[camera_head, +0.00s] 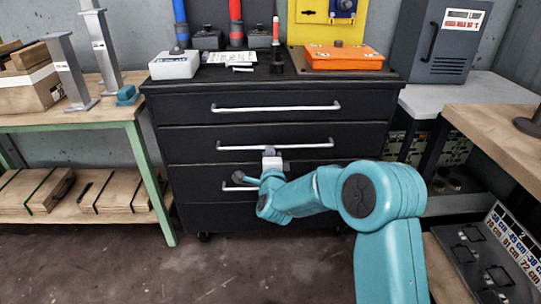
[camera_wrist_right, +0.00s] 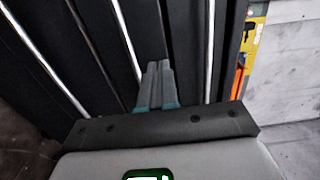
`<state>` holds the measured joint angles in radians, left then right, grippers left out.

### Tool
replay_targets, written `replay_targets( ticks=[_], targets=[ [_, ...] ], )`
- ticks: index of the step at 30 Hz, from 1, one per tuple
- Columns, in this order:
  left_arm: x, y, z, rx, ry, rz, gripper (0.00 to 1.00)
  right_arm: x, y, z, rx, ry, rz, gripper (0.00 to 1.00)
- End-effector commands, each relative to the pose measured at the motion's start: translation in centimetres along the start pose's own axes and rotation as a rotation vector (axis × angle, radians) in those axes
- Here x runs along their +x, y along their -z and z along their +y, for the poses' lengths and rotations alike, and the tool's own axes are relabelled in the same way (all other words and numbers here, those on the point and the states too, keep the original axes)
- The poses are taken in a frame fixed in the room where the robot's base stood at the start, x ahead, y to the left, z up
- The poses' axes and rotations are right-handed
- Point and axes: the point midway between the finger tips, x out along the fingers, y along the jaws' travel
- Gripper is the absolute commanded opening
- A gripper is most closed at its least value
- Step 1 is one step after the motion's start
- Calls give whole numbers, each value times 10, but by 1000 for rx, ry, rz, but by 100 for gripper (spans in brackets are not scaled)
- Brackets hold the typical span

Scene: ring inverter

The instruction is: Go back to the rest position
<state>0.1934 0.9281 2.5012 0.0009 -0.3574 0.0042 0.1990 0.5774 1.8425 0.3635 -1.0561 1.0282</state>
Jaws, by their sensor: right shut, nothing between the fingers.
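My teal right arm reaches in from the lower right in the head view. Its right gripper (camera_head: 270,152) is in front of the black drawer cabinet (camera_head: 180,120), near the handle of the second drawer. In the wrist view the right gripper's two grey fingers (camera_wrist_right: 158,66) lie together, shut and empty. The cabinet's dark drawer fronts and silver handles fill much of that view, turned on their side. I cannot tell whether the fingertips touch the cabinet. The arm hides part of the lower drawers. My left gripper is not in view.
On the cabinet top are an orange case (camera_head: 345,60), a white-grey box (camera_head: 175,66) and several tools. A wooden bench (camera_head: 70,118) with a green frame stands left. Another wooden table (camera_head: 490,130) stands right. The floor (camera_head: 110,265) at front left is clear.

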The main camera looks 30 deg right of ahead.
Motion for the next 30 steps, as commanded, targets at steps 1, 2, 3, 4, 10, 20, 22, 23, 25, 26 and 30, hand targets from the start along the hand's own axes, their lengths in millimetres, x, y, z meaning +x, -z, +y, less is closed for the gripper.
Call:
replay_targets(
  ticks=[1, 2, 3, 4, 10, 20, 22, 23, 25, 26, 30],
  targets=[
    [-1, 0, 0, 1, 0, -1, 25, -4, 0, 0, 0, -1, 0, 0],
    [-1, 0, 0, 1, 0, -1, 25, -6, 0, 0, 0, 0, 0, 0],
    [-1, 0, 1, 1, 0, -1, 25, -8, 0, 0, 0, -1, 0, 0],
    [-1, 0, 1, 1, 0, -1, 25, -9, 0, 0, 0, -1, 0, 0],
    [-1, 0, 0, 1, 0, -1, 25, -11, -2, 6, -2, -8, -3, 0],
    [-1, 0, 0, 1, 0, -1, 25, -96, -58, 185, -230, -404, -267, 0],
    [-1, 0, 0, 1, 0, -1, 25, -135, -69, 228, -340, -522, -386, 0],
    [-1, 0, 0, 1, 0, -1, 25, -154, -73, 245, -391, -571, -443, 0],
    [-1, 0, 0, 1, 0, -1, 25, -200, -78, 280, -508, -677, -584, 0],
    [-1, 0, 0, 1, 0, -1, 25, -220, -79, 294, -557, -719, -650, 0],
    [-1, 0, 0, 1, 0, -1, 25, -306, -77, 332, -757, -853, -944, 0]
  ],
)
